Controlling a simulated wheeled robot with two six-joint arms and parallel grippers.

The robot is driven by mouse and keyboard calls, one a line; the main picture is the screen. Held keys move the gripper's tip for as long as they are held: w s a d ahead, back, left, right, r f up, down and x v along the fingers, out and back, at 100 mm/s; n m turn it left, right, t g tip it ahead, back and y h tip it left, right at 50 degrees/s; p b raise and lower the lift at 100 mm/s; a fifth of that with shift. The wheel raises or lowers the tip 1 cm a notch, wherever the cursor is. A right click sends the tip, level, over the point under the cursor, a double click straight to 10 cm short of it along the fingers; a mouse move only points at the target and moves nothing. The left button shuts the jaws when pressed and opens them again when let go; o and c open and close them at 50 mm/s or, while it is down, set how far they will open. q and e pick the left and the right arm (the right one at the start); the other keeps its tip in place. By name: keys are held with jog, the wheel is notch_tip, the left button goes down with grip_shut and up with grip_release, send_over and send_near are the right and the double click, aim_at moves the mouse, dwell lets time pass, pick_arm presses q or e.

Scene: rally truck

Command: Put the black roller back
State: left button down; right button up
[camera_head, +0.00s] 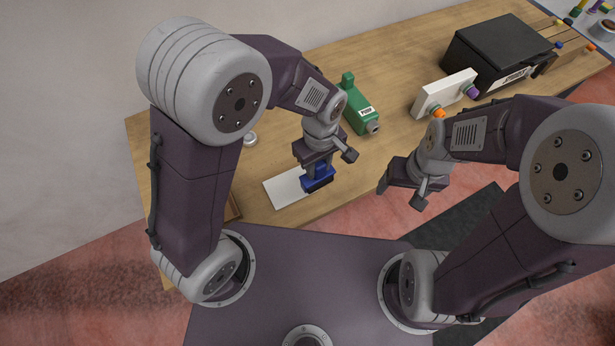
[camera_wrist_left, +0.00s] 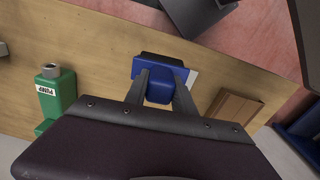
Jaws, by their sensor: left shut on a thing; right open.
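My left gripper (camera_head: 318,168) is shut on a blue block-like thing (camera_head: 318,183) with a dark lower edge, at the table's front edge. In the left wrist view the two fingers hold the blue thing (camera_wrist_left: 158,90) between them, and a wider flat blue part shows beyond the fingertips. A white flat plate or sheet (camera_head: 283,190) lies on the table just left of it. I cannot tell whether the blue thing touches the table. My right gripper (camera_head: 402,195) is open and empty, in front of the table. I cannot make out a black roller in either view.
A green pump (camera_head: 361,118) stands behind my left gripper. A white box with coloured knobs (camera_head: 446,93) and a black case (camera_head: 500,50) are further right. A brown wooden box (camera_wrist_left: 232,108) is near the table's left end. The wooden table (camera_head: 395,70) is clear behind the pump.

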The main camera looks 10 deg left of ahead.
pick_arm(q)
jog(key=shift+s+d+r+m, duration=0.2)
jog(key=shift+s+d+m, duration=0.1)
jog(key=shift+s+d, duration=0.6)
jog(key=shift+s, duration=0.05)
